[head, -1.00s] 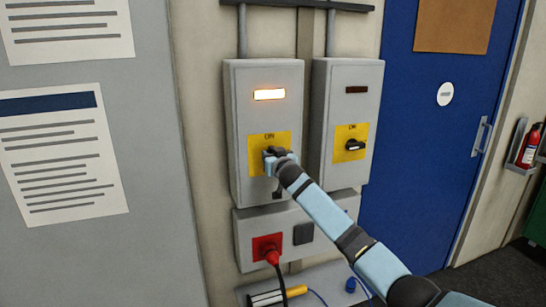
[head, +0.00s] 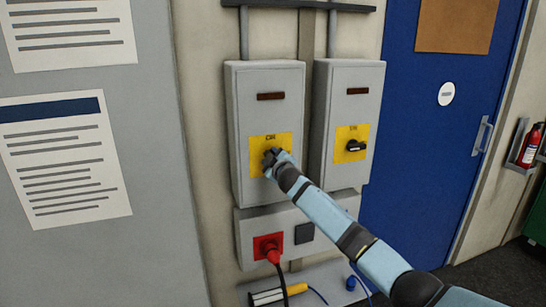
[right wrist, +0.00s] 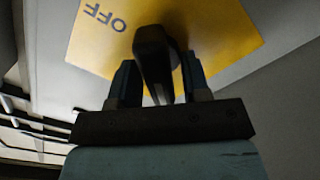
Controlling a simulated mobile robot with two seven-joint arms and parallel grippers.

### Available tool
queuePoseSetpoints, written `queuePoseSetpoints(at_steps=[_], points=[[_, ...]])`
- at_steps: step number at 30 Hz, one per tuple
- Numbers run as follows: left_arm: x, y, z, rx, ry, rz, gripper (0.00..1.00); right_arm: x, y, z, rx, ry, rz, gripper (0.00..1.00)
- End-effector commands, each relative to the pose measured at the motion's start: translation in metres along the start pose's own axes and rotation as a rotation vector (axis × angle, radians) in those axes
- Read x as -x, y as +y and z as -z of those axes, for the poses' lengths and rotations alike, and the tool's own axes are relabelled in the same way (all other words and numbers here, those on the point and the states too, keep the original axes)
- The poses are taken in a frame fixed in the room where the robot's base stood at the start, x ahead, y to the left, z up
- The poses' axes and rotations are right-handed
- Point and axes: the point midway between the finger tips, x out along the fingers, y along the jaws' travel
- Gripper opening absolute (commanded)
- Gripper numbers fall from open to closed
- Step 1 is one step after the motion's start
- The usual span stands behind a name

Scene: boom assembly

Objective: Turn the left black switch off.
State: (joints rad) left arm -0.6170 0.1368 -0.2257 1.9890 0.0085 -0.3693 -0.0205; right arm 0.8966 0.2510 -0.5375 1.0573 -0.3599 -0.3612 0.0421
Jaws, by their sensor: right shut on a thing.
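The left black switch (right wrist: 152,55) sits on a yellow plate (head: 285,142) on the left grey box (head: 266,188). My right gripper (head: 272,160) is at that switch, and in the right wrist view its fingers (right wrist: 158,85) are on both sides of the black handle, shut on it. The wrist view shows "OFF" on the yellow plate. The lamp (head: 271,96) on the left box is dark. My gripper hides most of the switch in the head view. My left gripper is not in view.
A right grey box (head: 345,90) with its own black switch (head: 356,146) and dark lamp stands close beside. Below are a red socket with plug (head: 268,246) and a shelf holding a yellow-handled tool (head: 282,294). A blue door (head: 430,130) is at the right.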

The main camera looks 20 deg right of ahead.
Motion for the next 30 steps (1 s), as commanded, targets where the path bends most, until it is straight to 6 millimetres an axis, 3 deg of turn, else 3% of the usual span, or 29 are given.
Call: queuePoseSetpoints(at_steps=[18, 30], points=[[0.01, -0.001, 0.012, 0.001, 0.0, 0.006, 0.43, 0.0, -0.003, -0.001, 0.54, -0.001, 0.0, 0.2], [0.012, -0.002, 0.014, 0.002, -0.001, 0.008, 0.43, 0.0, -0.005, -0.002, 0.702, 0.0, 0.0, 0.2]])
